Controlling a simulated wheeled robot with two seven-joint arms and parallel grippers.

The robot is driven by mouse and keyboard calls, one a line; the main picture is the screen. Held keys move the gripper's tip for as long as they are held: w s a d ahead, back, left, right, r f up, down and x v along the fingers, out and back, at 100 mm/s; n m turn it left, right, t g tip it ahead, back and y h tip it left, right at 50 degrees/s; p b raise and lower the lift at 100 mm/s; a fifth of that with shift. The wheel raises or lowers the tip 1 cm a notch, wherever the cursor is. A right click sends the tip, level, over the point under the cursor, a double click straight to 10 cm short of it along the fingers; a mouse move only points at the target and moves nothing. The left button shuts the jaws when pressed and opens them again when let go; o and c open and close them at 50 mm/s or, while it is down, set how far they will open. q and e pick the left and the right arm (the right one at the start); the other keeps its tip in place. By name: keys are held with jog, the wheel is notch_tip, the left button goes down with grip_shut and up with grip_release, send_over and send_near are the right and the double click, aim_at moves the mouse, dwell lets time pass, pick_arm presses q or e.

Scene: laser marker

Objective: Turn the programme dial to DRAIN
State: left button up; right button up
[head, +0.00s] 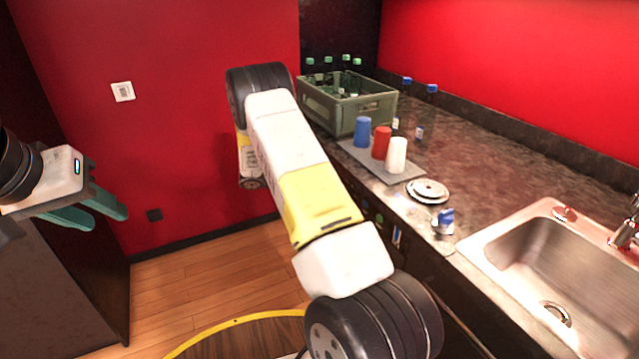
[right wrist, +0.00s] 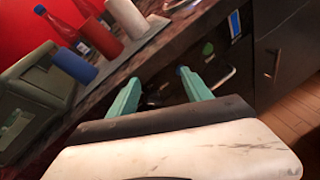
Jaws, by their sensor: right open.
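The front of the counter carries a dark panel with small coloured parts. In the right wrist view it shows a green round part (right wrist: 208,48), a blue-and-white label (right wrist: 234,22) and a pale curved handle (right wrist: 224,76). I cannot make out which part is the programme dial, nor any DRAIN marking. My right gripper (right wrist: 158,77) is open, its teal fingers spread towards this front, with dark, unclear shapes between them. In the head view my right arm hides its gripper and part of the panel. My left gripper (head: 108,216) is open and empty at the left, far from the counter.
On the counter (head: 500,165) stand a green bottle crate (head: 335,115), blue (head: 362,132), red (head: 381,142) and white (head: 397,155) cups on a grey mat, stacked plates (head: 428,190) and a blue-and-white can (head: 444,221). A sink (head: 540,265) is at right. Wooden floor lies left.

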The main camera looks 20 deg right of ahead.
jog(key=w+f+n+t+h, duration=0.4)
jog(key=f+n, duration=0.1)
jog(key=f, duration=0.5)
jog(key=d, duration=0.2)
jog(key=w+d, duration=0.1)
jog(key=d, duration=0.3)
jog(key=shift+w+d+r, duration=0.1)
jog(key=shift+w+d, duration=0.2)
jog(key=shift+d, duration=0.05)
grip_shut()
